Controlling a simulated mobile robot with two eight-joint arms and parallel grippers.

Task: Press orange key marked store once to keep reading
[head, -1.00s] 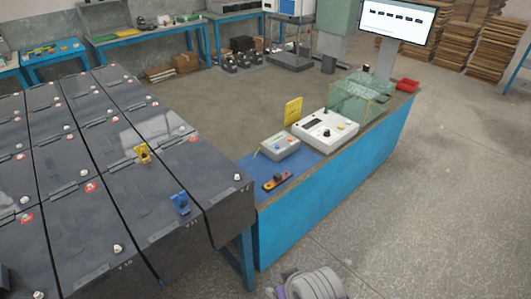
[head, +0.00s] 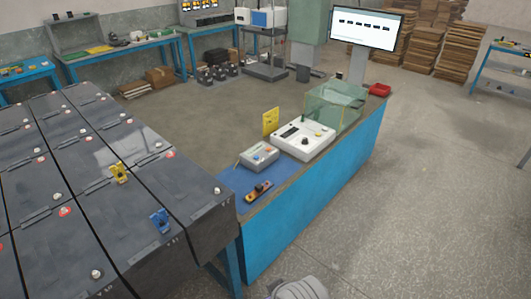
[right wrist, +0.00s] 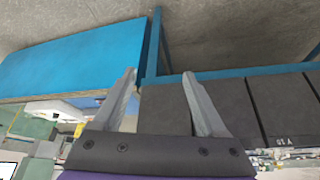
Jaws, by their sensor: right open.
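No key marked store can be read at this size. On the blue bench's mat stand a grey box (head: 258,157) with small coloured buttons, a white instrument (head: 301,141) with a dark display and knob, and a small orange-and-black device (head: 258,190) near the front edge. Which of them carries the orange key I cannot tell. My right gripper (right wrist: 160,78) is open and empty in the right wrist view, with the blue bench side and dark battery blocks beyond its fingers. My left gripper is not in view.
Rows of dark batteries (head: 90,190) fill the left, with a yellow clip (head: 119,173) and a blue clip (head: 160,220) on top. A yellow sign (head: 270,121), clear green box (head: 334,108), red tray (head: 380,90) and screen (head: 367,29) stand along the bench. The floor right is clear.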

